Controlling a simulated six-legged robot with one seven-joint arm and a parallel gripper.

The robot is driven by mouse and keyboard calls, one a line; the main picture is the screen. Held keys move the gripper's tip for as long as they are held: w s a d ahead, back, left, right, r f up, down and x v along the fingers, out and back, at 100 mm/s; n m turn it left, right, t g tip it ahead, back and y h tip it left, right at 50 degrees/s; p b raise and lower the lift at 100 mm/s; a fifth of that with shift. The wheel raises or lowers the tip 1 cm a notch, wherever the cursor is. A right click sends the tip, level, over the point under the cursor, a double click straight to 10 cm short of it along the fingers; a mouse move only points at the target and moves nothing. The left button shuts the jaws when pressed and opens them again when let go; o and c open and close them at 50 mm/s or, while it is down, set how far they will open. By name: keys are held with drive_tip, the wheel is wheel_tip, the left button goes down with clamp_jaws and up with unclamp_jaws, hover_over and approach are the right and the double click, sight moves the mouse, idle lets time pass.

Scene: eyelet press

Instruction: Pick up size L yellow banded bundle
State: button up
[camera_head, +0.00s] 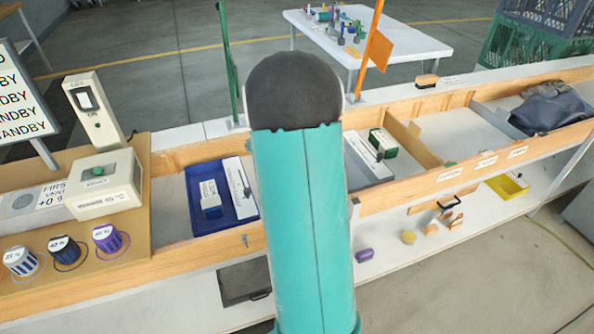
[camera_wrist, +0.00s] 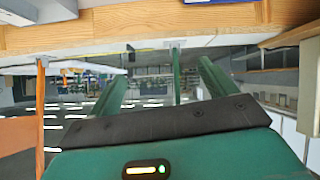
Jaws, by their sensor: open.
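I cannot make out a yellow banded bundle marked size L in either view. A dark grey-blue cloth heap (camera_head: 548,108) lies in the far right compartment of the wooden bench; no yellow band shows on it. My gripper (camera_wrist: 164,68) shows in the wrist view as two green fingers spread apart with nothing between them. The wrist picture looks upside down, with the wooden edge along its top. In the head view my teal arm link fills the middle and hides the gripper and part of the bench.
A blue tray (camera_head: 229,210) holds a small blue-and-white block. A green-and-white box (camera_head: 383,142) stands right of my arm. A yellow tray (camera_head: 507,187) and several small items lie on the lower shelf. A green post (camera_head: 228,65) and an orange flag (camera_head: 378,50) rise behind the bench.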

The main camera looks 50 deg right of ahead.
drive_tip(key=shift+m+t+h, duration=0.5)
drive_tip(key=shift+m+t, duration=0.3)
drive_tip(key=shift+t, duration=0.1)
drive_tip(key=s+d+f, duration=0.2)
drive_tip(key=d+f, duration=0.2)
drive_tip(key=f, duration=0.2)
drive_tip(key=s+d+f, duration=0.3)
drive_tip(key=d+f, duration=0.2)
drive_tip(key=f, duration=0.1)
drive_tip(key=s+d+f, duration=0.3)
drive_tip(key=d+f, duration=0.2)
drive_tip(key=shift+f, duration=0.4)
drive_tip(key=x, duration=0.7)
drive_tip(key=shift+w+d+f, duration=0.1)
drive_tip(key=shift+w+f, duration=0.05)
drive_tip(key=shift+w, duration=0.1)
drive_tip(key=c, duration=1.3)
